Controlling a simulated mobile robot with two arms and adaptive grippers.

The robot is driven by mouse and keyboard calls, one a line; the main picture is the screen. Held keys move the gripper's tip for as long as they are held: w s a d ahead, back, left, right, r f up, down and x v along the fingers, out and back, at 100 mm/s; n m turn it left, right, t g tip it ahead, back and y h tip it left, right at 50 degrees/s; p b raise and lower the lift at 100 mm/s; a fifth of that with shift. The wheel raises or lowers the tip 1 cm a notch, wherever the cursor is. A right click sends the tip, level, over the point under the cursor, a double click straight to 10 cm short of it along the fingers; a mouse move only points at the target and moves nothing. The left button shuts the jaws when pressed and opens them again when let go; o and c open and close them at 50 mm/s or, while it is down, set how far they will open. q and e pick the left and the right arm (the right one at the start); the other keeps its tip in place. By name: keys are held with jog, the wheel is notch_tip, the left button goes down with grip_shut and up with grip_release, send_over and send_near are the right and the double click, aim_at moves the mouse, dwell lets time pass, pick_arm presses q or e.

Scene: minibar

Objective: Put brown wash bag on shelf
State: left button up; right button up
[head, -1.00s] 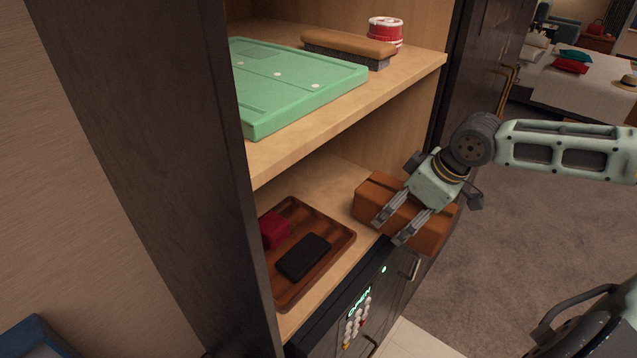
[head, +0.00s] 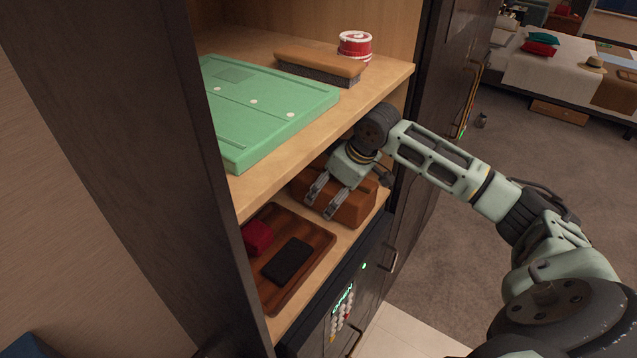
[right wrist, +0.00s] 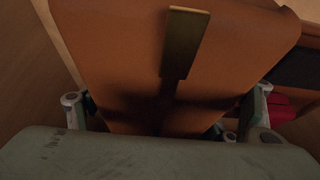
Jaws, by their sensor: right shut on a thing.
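The brown wash bag (head: 352,207) is inside the lower shelf compartment, right of the wooden tray, in the head view. My right gripper (head: 322,200) is shut on it, reaching in from the right under the upper board. In the right wrist view the bag (right wrist: 120,55) fills the middle, with a dark strap and a metal tab, between the fingers. The lower shelf (head: 318,288) shows bare wood along its front edge. Whether the bag's underside touches the shelf cannot be told. My left gripper is not in view.
A wooden tray (head: 322,240) holds a red box (head: 257,237) and a black item (head: 288,261) beside the bag. The upper shelf (head: 290,140) carries a green board (head: 265,120), a brush (head: 318,66) and a red-white tin (head: 355,45). A dark safe (head: 345,305) sits below.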

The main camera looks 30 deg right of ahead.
jog(key=shift+w+a+r, duration=0.2)
jog(key=shift+w+a, duration=0.05)
jog(key=shift+w, duration=0.3)
jog(key=shift+w+a+r+p, duration=0.1)
jog(key=shift+w+a+p, duration=0.15)
jog(key=shift+w+p, duration=0.25)
jog(key=shift+w+a+r+p, duration=0.1)
jog(key=shift+w+a+p, duration=0.1)
jog(key=shift+w+p, duration=0.3)
jog(key=shift+p+x, duration=0.45)
jog(key=shift+x, duration=0.55)
jog(key=shift+w+f, duration=0.1)
jog(key=shift+f, duration=0.05)
jog(key=shift+d, duration=0.1)
jog(key=o, duration=1.6)
jog(key=shift+f, duration=0.1)
jog(key=shift+c, duration=0.2)
